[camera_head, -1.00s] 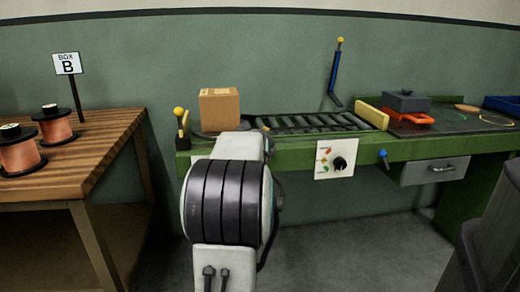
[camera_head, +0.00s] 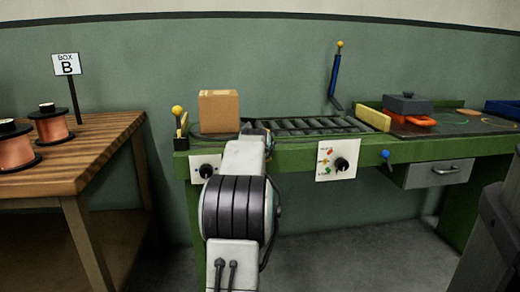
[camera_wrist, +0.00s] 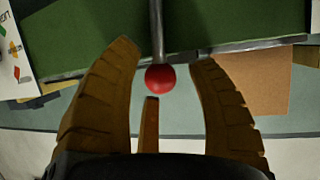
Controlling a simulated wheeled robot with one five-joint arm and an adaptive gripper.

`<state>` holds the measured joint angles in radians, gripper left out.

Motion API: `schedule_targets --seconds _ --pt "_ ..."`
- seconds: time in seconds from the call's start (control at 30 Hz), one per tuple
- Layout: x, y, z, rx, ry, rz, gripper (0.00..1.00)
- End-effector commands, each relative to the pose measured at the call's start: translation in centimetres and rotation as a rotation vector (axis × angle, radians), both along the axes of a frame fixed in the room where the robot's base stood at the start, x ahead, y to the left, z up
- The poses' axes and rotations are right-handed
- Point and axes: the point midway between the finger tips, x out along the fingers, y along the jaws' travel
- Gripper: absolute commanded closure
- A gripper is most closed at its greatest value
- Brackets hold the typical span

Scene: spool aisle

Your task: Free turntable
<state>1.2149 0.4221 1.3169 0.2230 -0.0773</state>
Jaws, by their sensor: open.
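A red ball knob (camera_wrist: 160,78) on a thin grey rod sits between the two brown fingers of my gripper (camera_wrist: 165,55) in the wrist view. The fingers are open, with gaps on both sides of the knob. In the head view my arm hides the gripper and the red knob. A cardboard box (camera_head: 219,111) stands at the left end of the green bench (camera_head: 285,148). A dark, thin edge beneath it may be the turntable (camera_head: 211,136), which is mostly covered. The box also seems to show at right in the wrist view (camera_wrist: 258,85).
A roller conveyor (camera_head: 300,126) runs right of the box. A wooden table (camera_head: 85,150) with copper spools (camera_head: 50,128) stands left.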

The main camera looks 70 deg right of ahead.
Motion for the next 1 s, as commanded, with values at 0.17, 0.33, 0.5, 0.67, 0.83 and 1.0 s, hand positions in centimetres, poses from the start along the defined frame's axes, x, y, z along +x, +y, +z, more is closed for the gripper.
schedule_targets --seconds 0.17,0.33,0.5,0.67,0.83,1.0 --pt "0.09 -0.25 -0.17 0.001 0.0 0.0 0.48" --pt "0.09 -0.25 -0.16 0.001 0.0 0.0 0.48" --pt "0.09 -0.25 -0.15 0.001 0.0 0.0 0.55" --pt "0.09 -0.24 -0.15 0.0 0.0 0.0 0.69" --pt "0.09 -0.24 -0.14 0.0 0.0 0.0 0.84" --pt "0.09 -0.24 -0.11 -0.001 0.0 0.0 0.99"
